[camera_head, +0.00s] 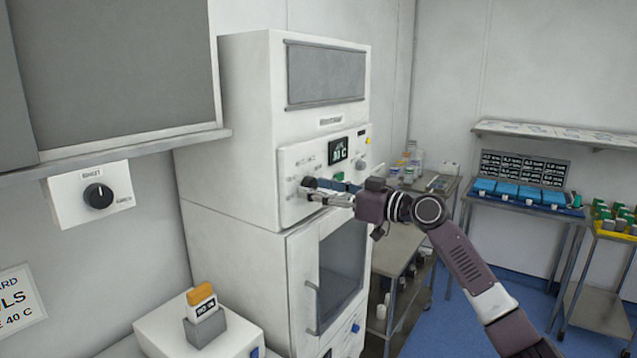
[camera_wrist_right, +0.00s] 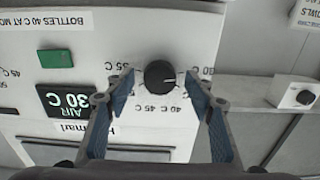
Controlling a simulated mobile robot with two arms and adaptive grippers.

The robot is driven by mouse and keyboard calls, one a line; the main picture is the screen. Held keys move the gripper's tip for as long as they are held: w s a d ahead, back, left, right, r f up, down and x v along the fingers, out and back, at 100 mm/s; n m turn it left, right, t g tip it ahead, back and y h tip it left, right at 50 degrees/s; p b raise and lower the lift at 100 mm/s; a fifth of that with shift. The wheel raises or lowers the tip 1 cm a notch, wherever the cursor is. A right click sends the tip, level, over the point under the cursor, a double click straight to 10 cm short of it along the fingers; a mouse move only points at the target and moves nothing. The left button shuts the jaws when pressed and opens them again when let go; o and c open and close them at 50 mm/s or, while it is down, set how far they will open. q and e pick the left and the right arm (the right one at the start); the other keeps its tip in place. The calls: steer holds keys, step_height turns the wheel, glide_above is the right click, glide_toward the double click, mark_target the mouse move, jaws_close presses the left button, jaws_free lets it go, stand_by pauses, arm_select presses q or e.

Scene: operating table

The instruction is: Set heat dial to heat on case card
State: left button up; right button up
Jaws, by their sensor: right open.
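The heat dial is a round black knob (camera_wrist_right: 160,74) on the white panel of a tall cabinet (camera_head: 250,130). In the wrist view, labels around it include 35 C, 40 C and 45 C; a pale mark shows on its right side. My right gripper (camera_head: 306,189) is open at the panel. In the wrist view its blue-padded fingers (camera_wrist_right: 160,84) stand on either side of the knob, with gaps visible; contact is not seen. In the head view the fingers largely hide the knob. A card with an orange top (camera_head: 201,294) stands in a grey holder; its text is too small to read surely.
A display (camera_wrist_right: 66,101) beside the dial reads AIR 30 C, near a green button (camera_wrist_right: 57,54). Another black dial (camera_head: 98,196) is on a wall box at left. A wall sign (camera_head: 18,300) shows 40 C.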

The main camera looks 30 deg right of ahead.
steer(key=shift+w, duration=0.1)
steer(key=shift+c, duration=0.6)
steer(key=c, duration=1)
steer(key=shift+c, duration=0.2)
